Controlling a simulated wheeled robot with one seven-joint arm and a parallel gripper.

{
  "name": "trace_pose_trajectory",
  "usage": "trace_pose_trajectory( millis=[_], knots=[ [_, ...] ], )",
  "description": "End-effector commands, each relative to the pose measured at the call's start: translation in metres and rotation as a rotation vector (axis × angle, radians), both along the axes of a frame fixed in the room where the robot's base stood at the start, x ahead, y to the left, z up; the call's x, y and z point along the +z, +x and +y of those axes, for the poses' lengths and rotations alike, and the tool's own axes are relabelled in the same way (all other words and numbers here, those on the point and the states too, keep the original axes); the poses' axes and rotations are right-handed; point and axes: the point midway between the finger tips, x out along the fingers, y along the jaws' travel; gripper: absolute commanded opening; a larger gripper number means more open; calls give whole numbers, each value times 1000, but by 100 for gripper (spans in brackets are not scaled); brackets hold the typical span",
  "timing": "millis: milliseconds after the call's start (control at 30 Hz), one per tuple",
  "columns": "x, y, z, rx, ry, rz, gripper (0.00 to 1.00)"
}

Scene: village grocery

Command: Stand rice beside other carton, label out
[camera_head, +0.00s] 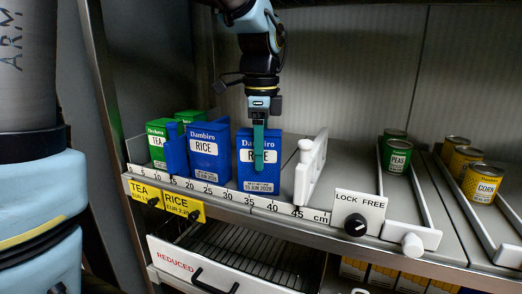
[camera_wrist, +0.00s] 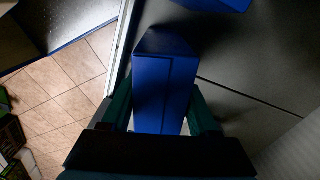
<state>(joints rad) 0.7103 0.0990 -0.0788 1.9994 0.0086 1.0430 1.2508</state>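A blue rice carton (camera_head: 246,178) stands upright at the front of the shelf, label facing out. My gripper (camera_head: 259,152) comes down on it from above, with one teal finger across the label, partly covering the word RICE. In the wrist view the carton (camera_wrist: 163,85) is between both fingers (camera_wrist: 163,108), with no clear gap on either side; the gripper looks shut on it. The other blue rice carton (camera_head: 209,156) stands upright just to its left, label out, with a narrow gap between them. Whether the held carton's base rests on the shelf is hard to tell.
Green tea cartons (camera_head: 157,146) stand at left, past a blue upright piece (camera_head: 175,157). A ruler strip (camera_head: 225,192) edges the shelf. A white divider (camera_head: 310,168) stands right of the held carton, with some free shelf between. Peas (camera_head: 397,158) and corn cans (camera_head: 482,184) are farther right.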

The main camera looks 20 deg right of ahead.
Motion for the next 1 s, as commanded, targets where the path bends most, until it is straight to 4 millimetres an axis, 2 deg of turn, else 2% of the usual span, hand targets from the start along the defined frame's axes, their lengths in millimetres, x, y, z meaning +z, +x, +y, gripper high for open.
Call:
trace_pose_trajectory(
  millis=[33,233,267,667,1000],
  knots=[
    [0,0,0,0,0,0,67],
    [0,0,0,0,0,0,90],
    [0,0,0,0,0,0,91],
    [5,0,-1,0,0,1,91],
    [35,0,-13,0,0,1,91]
  ],
)
